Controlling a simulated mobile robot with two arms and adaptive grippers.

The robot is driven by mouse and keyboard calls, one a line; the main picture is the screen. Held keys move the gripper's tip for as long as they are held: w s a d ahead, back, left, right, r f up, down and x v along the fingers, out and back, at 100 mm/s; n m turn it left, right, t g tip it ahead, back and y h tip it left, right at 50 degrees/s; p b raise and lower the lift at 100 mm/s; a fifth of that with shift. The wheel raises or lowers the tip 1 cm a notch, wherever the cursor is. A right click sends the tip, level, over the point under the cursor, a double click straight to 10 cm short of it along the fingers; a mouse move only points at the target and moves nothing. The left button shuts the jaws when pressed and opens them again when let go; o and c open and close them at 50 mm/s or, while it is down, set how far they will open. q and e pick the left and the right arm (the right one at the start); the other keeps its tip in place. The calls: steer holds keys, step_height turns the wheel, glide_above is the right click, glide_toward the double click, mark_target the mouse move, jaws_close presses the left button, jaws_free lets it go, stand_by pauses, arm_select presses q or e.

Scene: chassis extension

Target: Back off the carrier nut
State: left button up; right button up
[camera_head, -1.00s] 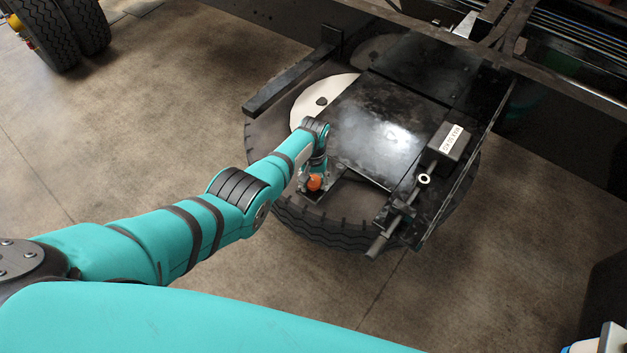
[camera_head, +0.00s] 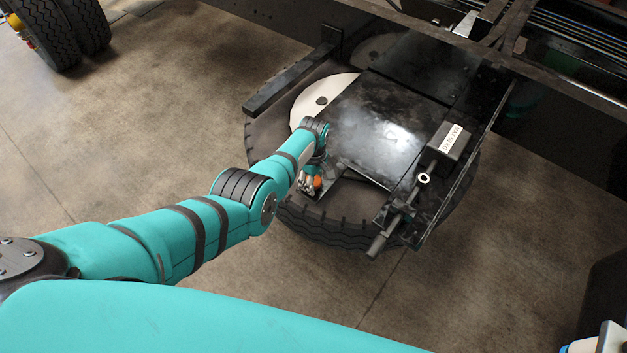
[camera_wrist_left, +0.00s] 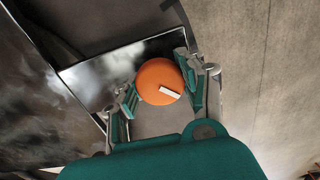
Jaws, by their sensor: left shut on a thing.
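The carrier nut is a round orange knob (camera_wrist_left: 160,80) with a small white bar mark on its face. It also shows in the head view (camera_head: 317,182) as a small orange spot at the near-left corner of the carrier plate. My left gripper (camera_wrist_left: 157,88) has its two fingers on either side of the orange nut and is shut on it. In the head view my left gripper (camera_head: 311,184) is small and partly hidden by its own wrist. The right gripper is not in view.
The black carrier plate (camera_head: 375,130) lies over a spare tyre (camera_head: 320,228) under the chassis. A winch-like mechanism with a labelled box (camera_head: 448,145) and a ring (camera_head: 424,178) stands at its right. A dark rail (camera_head: 290,82) sticks out behind. Open floor (camera_head: 150,150) lies left.

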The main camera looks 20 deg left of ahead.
arm_select(q)
steer(key=n, duration=0.4)
steer(key=shift+w+a+r+n, duration=0.1)
steer(key=shift+w+r+n, duration=0.15)
steer(key=shift+n, duration=0.15)
stand_by(0.4)
steer(key=o, duration=1.3)
steer(key=shift+s+f, duration=0.15)
steer(key=shift+c, duration=0.2)
step_height(320, 180, up, 12)
